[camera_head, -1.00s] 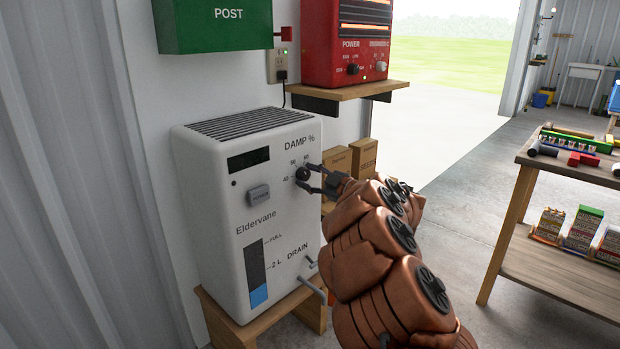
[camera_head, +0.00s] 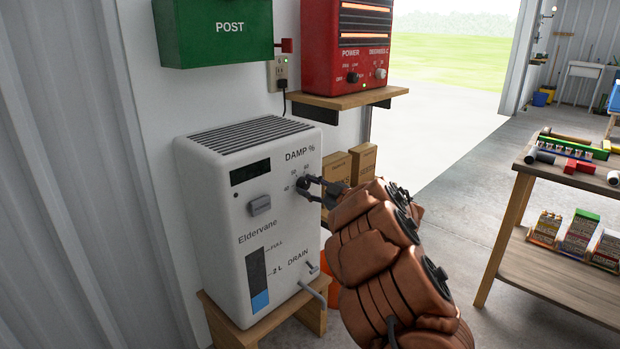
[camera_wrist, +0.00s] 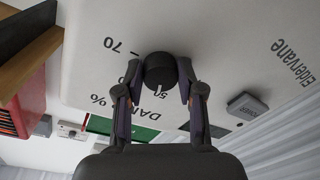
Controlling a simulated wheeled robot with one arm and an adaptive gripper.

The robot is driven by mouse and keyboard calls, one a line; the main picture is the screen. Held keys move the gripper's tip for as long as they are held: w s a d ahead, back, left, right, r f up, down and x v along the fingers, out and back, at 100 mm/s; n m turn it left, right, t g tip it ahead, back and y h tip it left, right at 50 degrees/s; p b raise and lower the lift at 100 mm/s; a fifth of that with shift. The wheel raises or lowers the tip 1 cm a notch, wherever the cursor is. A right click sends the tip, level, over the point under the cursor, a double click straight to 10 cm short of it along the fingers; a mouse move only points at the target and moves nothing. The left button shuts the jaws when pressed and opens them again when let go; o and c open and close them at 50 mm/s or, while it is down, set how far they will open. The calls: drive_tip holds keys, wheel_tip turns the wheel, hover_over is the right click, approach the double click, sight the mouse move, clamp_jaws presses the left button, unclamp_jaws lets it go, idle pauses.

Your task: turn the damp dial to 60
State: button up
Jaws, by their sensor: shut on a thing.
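The white dehumidifier (camera_head: 205,215), marked Eldervane, stands on a low wooden stand. Its small black damp dial (camera_head: 302,184) sits on the upper right of its front, below the words DAMP %, with 40, 50 and 60 printed around it. My gripper (camera_head: 307,187) reaches the dial from the right. In the wrist view my gripper (camera_wrist: 160,82) has one finger on each side of the round dial (camera_wrist: 160,68), shut on it. A pale mark shows near the dial's lower edge there. My fingers hide part of the scale, so I cannot tell the exact setting.
A grey button (camera_head: 260,205) is left of the dial; a drain tap (camera_head: 312,268) is below. A red heater (camera_head: 345,45) stands on a shelf (camera_head: 350,98) above. Cardboard boxes (camera_head: 363,160) are behind my gripper. A workbench (camera_head: 560,275) stands at right.

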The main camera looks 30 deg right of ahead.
drive_tip(key=m+p, duration=0.1)
drive_tip(key=p, duration=0.2)
drive_tip(key=m+p, duration=0.2)
drive_tip(key=p, duration=0.1)
drive_tip(key=shift+r, duration=0.25)
drive_tip(key=m+p, duration=0.3)
drive_tip(key=p, duration=0.3)
drive_tip(key=shift+a+p, duration=0.1)
drive_tip(key=shift+p, duration=0.2)
drive_tip(key=m+p, duration=0.2)
drive_tip(key=p, duration=0.1)
drive_tip(key=m+p, duration=0.2)
drive_tip(key=shift+f+t+h, duration=0.25)
drive_tip(key=shift+t+h, duration=0.05)
drive_tip(key=shift+f+m, duration=0.1)
drive_tip(key=shift+m, duration=0.3)
drive_tip(key=o, duration=1.1)
drive_tip(key=shift+o, duration=0.2)
drive_tip(key=shift+s, duration=0.1)
drive_tip(key=v, duration=1.2)
